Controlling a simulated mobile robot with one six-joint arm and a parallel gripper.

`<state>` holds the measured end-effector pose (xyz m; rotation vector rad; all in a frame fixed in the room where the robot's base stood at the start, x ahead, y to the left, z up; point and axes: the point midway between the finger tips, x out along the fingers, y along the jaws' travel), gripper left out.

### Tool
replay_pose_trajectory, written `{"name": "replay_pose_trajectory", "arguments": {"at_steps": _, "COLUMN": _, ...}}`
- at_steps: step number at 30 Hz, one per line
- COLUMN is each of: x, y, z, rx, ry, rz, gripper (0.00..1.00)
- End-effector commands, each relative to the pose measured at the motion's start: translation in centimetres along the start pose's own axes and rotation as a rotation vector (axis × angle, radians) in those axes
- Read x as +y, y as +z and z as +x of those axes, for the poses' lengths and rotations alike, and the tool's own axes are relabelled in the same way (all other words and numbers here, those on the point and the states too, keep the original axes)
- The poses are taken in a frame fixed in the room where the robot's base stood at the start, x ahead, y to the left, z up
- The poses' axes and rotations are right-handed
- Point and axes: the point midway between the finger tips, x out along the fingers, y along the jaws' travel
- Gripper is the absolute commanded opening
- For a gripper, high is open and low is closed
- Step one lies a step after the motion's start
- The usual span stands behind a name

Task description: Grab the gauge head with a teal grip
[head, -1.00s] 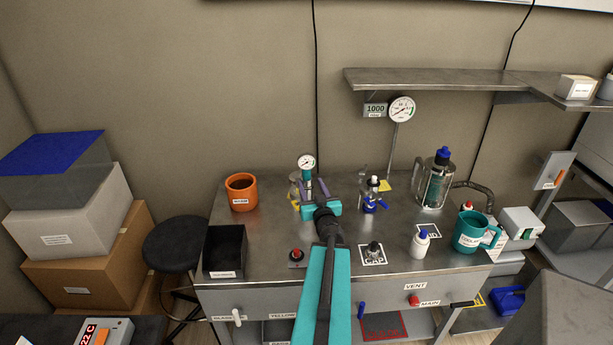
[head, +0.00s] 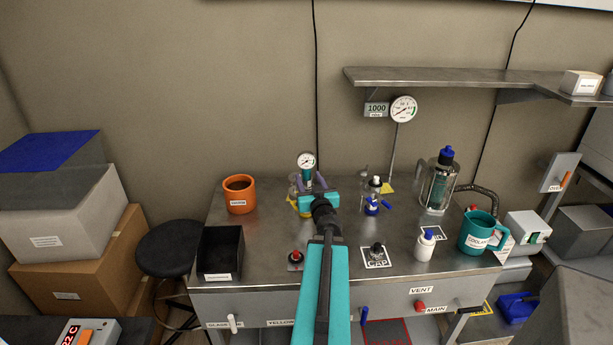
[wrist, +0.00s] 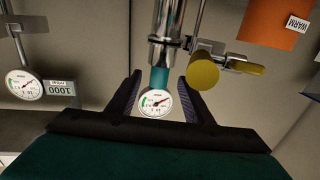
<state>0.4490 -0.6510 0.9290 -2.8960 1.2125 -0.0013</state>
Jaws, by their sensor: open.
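The gauge head (head: 307,162) has a round white dial above a teal grip (head: 308,176). It stands at the back of the steel bench, and its lower part is hidden behind my gripper in the head view. In the wrist view the dial (wrist: 156,103) and teal grip (wrist: 159,78) lie between the two dark fingers, with the grip joined to a chrome fitting (wrist: 166,25). My gripper (head: 318,185) is open, with a gap on each side of the gauge head; it also shows in the wrist view (wrist: 158,90).
A yellow-handled valve (wrist: 204,72) sits close beside the chrome fitting. An orange mug (head: 240,194) and a black bin (head: 220,253) stand to the left. A blue-handled valve fitting (head: 374,200) stands to the right. A wall gauge (head: 404,109) hangs under the shelf (head: 450,78).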

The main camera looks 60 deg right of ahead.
Motion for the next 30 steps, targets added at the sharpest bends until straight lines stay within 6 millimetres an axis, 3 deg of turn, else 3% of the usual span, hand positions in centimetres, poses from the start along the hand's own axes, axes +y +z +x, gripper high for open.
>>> {"name": "replay_pose_trajectory", "arguments": {"at_steps": 10, "x": 0.0, "y": 0.0, "z": 2.9, "rx": 0.000, "ry": 0.000, "rz": 0.000, "gripper": 0.47}}
{"name": "replay_pose_trajectory", "arguments": {"at_steps": 30, "x": 0.0, "y": -0.1, "z": 3.9, "rx": 0.000, "ry": -0.001, "rz": 0.000, "gripper": 0.47}}
